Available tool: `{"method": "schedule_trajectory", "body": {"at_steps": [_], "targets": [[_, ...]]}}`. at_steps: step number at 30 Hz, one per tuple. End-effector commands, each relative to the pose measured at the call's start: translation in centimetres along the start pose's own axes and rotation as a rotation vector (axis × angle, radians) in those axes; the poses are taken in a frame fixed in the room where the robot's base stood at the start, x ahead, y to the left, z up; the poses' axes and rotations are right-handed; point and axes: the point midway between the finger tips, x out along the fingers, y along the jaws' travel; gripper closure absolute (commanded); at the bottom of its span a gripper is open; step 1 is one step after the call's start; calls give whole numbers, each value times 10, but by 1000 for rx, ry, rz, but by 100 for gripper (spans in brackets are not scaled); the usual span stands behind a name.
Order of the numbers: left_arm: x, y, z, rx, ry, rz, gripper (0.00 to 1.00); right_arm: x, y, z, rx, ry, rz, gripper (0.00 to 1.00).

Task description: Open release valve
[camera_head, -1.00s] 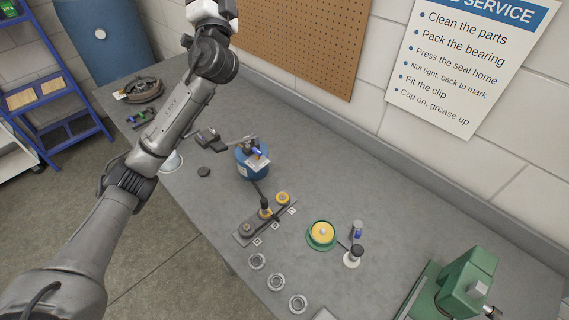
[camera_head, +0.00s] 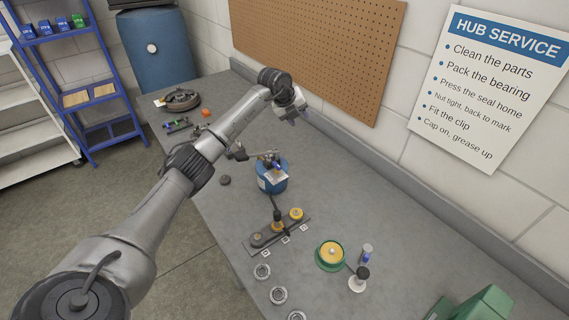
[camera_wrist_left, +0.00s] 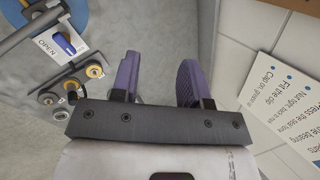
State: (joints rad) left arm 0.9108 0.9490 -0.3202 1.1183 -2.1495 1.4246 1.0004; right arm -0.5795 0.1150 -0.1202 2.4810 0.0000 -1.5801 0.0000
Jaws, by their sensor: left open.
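A blue canister (camera_head: 272,183) stands on the bench with a metal lever and dark grip (camera_head: 238,152) on top. A small blue valve knob (camera_head: 277,166) sits on its white label plate. In the left wrist view the knob (camera_wrist_left: 66,44) lies on the plate (camera_wrist_left: 55,42), which has "OPEN" lettering, at upper left. My left gripper (camera_head: 292,119) is above the bench, behind and right of the canister, near the wall. Its purple fingers (camera_wrist_left: 157,80) are apart, with nothing between them; the knob is to their left. My right gripper is not in view.
A dark fixture (camera_head: 278,238) with yellow-topped parts stands in front of the canister. A green-and-yellow round part (camera_head: 331,255), small bottles and several rings (camera_head: 262,271) lie nearer. The pegboard wall (camera_head: 320,55) bounds the bench behind.

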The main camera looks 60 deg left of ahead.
Motion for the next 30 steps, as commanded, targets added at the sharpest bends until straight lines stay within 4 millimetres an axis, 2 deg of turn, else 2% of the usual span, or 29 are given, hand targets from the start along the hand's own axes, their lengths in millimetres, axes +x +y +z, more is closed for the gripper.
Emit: {"method": "schedule_trajectory", "body": {"at_steps": [1, 3, 6, 11, 16, 20, 30], "targets": [[-1, 16, -3, -43, 20, 99, 58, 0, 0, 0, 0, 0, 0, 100], [-5, 36, -9, -110, 44, 227, 58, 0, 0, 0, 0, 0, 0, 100], [-12, 57, -18, -203, 76, 374, 58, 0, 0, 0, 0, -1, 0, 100], [-23, 76, -31, -336, 114, 525, 58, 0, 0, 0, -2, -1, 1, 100], [-21, 79, -33, -414, 98, 542, 58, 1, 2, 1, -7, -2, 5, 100], [-10, 85, -36, -425, 96, 542, 58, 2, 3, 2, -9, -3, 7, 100], [44, 114, -49, -423, 98, 541, 58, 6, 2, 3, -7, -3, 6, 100]]}}
